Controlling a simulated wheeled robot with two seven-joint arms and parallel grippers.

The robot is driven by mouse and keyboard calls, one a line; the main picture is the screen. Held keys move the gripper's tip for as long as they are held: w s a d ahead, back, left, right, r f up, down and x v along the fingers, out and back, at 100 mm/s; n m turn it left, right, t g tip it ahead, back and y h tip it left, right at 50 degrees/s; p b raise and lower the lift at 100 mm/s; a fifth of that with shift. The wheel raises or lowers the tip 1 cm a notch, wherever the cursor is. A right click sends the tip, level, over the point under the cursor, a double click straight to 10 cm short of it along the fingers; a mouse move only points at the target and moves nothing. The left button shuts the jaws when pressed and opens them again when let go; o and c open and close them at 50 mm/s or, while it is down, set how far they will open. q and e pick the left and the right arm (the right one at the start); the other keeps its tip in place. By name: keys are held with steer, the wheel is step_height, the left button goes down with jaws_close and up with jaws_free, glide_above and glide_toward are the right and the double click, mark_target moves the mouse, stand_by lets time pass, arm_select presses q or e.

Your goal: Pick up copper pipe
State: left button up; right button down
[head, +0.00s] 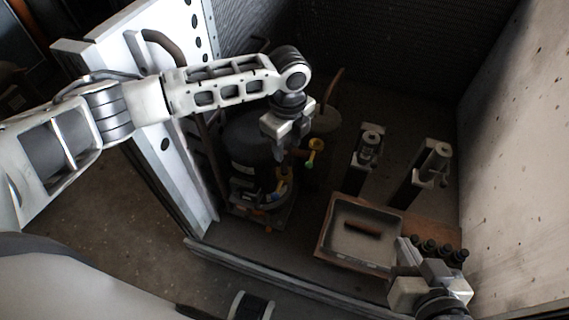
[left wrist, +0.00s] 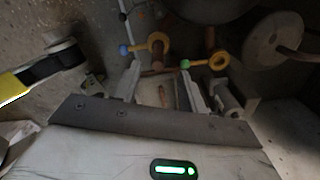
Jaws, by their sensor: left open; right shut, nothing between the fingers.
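A short brown copper pipe (head: 363,228) lies in a shallow rectangular tray (head: 322,250) in the head view. In the left wrist view, a small brown rod (left wrist: 163,96) shows between the fingers, inside a pale-floored frame; it looks like the same pipe, seen from farther off. My left gripper (head: 283,146) is open and empty, pointing down above the dark machinery, up and left of the tray. Its spread fingers show in the left wrist view (left wrist: 162,76). My right gripper (head: 407,246) is shut and empty beside the tray's right edge.
A dark cylindrical tank (head: 248,140) and a yellow-handled valve (head: 315,150) stand near my left gripper. Two upright brackets (head: 366,150) (head: 432,165) stand behind the tray. Several dark knobs (head: 440,250) are by my right gripper. A pale wall (head: 520,150) bounds the right side.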

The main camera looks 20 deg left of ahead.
mark_target(285, 153)
arm_select(q)
steer(key=shift+s+a+f+b, duration=0.1)
steer(key=shift+f+b, duration=0.2)
steer(key=shift+f, duration=1.1)
steer(key=shift+s+a+f+b, duration=0.1)
steer(key=shift+f+b, duration=0.15)
steer(key=shift+f, duration=1.1)
jaws_close()
